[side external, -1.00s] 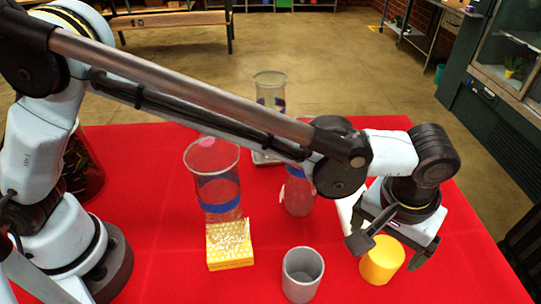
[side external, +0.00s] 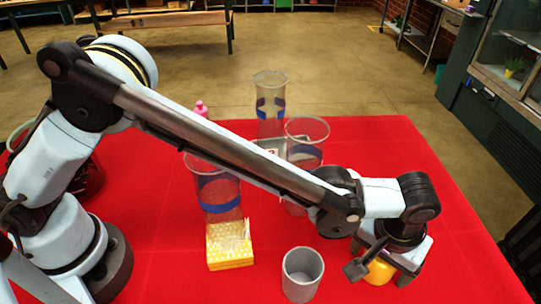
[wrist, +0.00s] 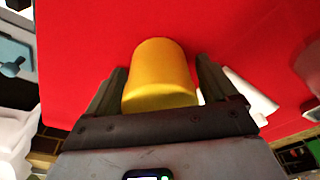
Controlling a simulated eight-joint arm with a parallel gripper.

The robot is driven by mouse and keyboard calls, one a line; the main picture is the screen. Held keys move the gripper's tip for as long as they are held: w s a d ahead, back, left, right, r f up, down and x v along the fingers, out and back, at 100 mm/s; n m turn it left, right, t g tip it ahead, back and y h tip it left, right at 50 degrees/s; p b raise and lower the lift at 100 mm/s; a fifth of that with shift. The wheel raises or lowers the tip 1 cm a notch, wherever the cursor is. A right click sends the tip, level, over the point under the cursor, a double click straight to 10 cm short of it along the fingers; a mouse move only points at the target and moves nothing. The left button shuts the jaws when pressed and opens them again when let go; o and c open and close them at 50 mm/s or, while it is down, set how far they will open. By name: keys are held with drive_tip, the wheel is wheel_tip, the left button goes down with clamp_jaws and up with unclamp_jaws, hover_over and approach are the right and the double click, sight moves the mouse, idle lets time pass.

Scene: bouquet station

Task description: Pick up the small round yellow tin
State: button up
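The small round yellow tin (side external: 379,271) stands on the red table at the front right. My gripper (side external: 383,277) is directly over it, pointing down, with its fingers low on either side of the tin. In the wrist view the tin (wrist: 160,75) lies between the two dark fingers (wrist: 160,82). A narrow gap shows at the tin's right side; contact on the left side is hard to tell. The gripper looks open, and the tin still rests on the table. My gripper hides the tin's upper part in the side view.
A grey cup (side external: 302,274) stands left of the tin. A yellow patterned box (side external: 229,258) is further left. Clear vases with blue bands (side external: 219,194) (side external: 270,100) (side external: 305,137) stand behind, with a pink-topped bottle (side external: 201,108). The red cloth (side external: 450,250) right of the tin is clear.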

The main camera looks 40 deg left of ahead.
drive_tip(key=c, duration=0.9)
drive_tip(key=shift+r, duration=0.1)
